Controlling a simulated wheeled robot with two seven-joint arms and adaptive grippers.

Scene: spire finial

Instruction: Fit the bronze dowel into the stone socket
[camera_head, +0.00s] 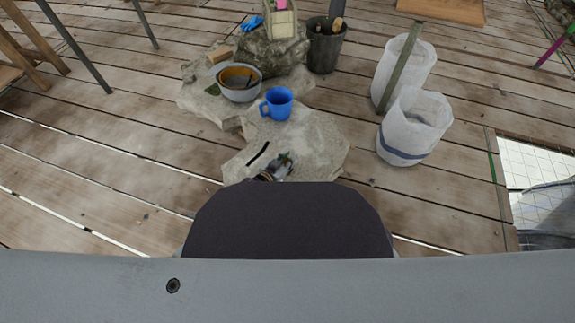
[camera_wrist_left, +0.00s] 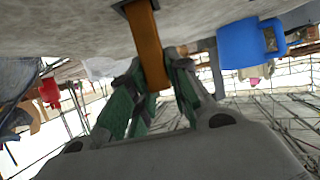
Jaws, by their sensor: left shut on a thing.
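The bronze dowel (camera_wrist_left: 148,45) is a brown-orange bar in the left wrist view. My left gripper (camera_wrist_left: 155,82) is shut on it, with green-lined fingers on both sides. The dowel's far end meets a dark opening in the pale stone (camera_wrist_left: 70,25), which looks like the socket (camera_wrist_left: 120,5). I cannot tell how deep the end sits. In the head view the left gripper (camera_head: 277,167) is small and partly hidden by my own body, over the front of the stone slab (camera_head: 315,145). The dowel cannot be made out there. My right gripper is not in view.
A blue mug (camera_head: 277,104) stands on the slab behind the gripper, and shows in the wrist view (camera_wrist_left: 240,45). A grey bowl (camera_head: 240,92) is behind it. A dark bucket (camera_head: 325,50) and white sacks (camera_head: 412,125) stand farther off.

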